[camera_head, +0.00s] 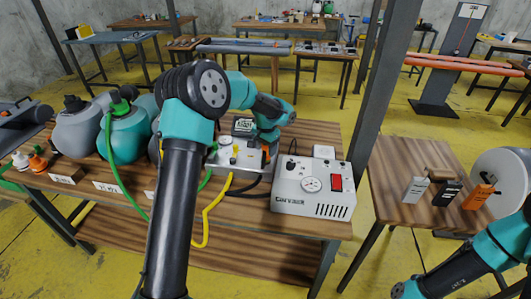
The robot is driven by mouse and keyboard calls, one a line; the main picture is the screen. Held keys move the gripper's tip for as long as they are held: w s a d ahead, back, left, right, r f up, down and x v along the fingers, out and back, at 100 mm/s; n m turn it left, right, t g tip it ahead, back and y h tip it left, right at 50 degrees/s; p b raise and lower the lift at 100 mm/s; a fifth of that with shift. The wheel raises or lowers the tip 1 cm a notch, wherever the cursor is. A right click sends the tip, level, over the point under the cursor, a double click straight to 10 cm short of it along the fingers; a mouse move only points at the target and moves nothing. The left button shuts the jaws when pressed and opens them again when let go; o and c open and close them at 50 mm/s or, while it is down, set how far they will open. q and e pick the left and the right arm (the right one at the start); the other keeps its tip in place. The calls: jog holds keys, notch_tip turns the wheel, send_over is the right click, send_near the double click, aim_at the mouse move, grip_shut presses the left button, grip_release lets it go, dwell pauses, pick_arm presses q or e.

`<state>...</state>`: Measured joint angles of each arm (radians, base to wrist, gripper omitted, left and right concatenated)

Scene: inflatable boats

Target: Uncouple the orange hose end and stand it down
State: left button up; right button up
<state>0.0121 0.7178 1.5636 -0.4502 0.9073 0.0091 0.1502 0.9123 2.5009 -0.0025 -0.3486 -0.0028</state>
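A grey manifold box (226,152) with small gauges stands on the wooden bench, partly behind my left arm. An orange piece (266,151), which looks like the orange hose end, shows at the box's right end. My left gripper (264,148) reaches down there from above, at or touching the orange piece. Its fingers are too small and covered to tell whether they are closed on it. A black hose (250,187) curves below the box. At the far left an orange cone-shaped fitting (38,161) stands beside a white one (20,161).
A white pump unit (313,188) with a gauge and red switch stands right of the box. Yellow (207,223) and green (111,160) hoses hang over the bench front. Grey and teal tanks crowd the left. A dark post (382,85) rises behind.

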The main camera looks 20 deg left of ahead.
pick_arm(q)
jog(key=c, duration=0.9)
jog(key=shift+r, duration=0.8)
dwell(0.5)
jog(key=shift+r, duration=1.2)
